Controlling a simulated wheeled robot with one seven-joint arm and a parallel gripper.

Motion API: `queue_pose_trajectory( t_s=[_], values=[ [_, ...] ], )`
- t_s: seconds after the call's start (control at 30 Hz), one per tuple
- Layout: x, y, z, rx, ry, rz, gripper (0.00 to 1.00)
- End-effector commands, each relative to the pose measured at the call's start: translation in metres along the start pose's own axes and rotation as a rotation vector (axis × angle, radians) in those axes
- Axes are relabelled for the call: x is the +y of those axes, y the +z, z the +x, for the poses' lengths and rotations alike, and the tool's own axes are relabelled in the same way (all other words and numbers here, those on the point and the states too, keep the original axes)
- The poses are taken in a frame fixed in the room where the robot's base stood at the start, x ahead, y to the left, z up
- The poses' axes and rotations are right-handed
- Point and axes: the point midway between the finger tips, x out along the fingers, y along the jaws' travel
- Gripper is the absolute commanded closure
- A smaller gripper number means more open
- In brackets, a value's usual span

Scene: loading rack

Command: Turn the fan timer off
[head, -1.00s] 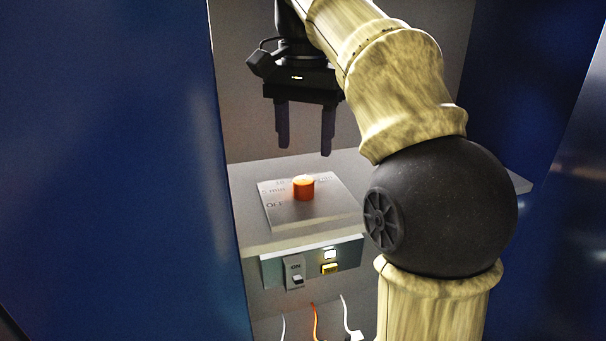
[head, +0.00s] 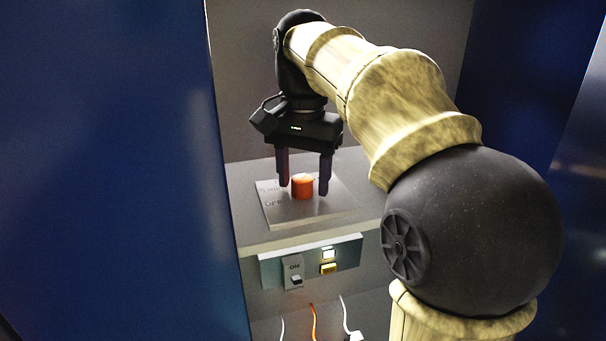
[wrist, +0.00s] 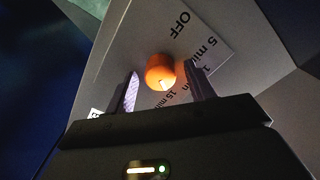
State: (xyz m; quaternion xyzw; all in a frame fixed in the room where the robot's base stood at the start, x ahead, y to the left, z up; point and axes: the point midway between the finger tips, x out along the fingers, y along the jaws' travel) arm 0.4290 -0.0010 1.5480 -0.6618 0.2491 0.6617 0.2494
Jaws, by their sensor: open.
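The fan timer is an orange round knob (head: 302,186) on a grey square plate (head: 285,216) that lies on a shelf. In the wrist view the knob (wrist: 160,70) shows a pale mark on its near side, and the plate (wrist: 140,35) carries the words OFF, 5 min and 15 min, with other print partly hidden by a finger. My gripper (head: 305,188) points down with one finger on each side of the knob. The wrist view shows gaps between the fingers (wrist: 165,88) and the knob; it is open and holds nothing.
Below the shelf edge is a panel (head: 345,249) with an ON switch (head: 294,277), a lit white indicator (head: 328,254) and a yellow button (head: 328,268). Cables (head: 313,322) hang beneath. A blue wall (head: 110,170) stands close on the left.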

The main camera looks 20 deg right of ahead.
Motion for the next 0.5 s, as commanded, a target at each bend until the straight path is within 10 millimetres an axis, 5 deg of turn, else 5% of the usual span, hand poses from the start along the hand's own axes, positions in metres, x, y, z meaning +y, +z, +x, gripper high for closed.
queue_pose_trajectory(
  t_s=[0.23,0.43,0.5],
  values=[
    [-0.0002,0.0000,0.0004,0.000,0.000,0.000,0.48],
    [-0.0002,-0.0001,0.0004,0.000,0.000,0.000,0.87],
    [-0.0001,-0.0001,0.0003,0.000,0.000,0.000,0.91]
  ],
)
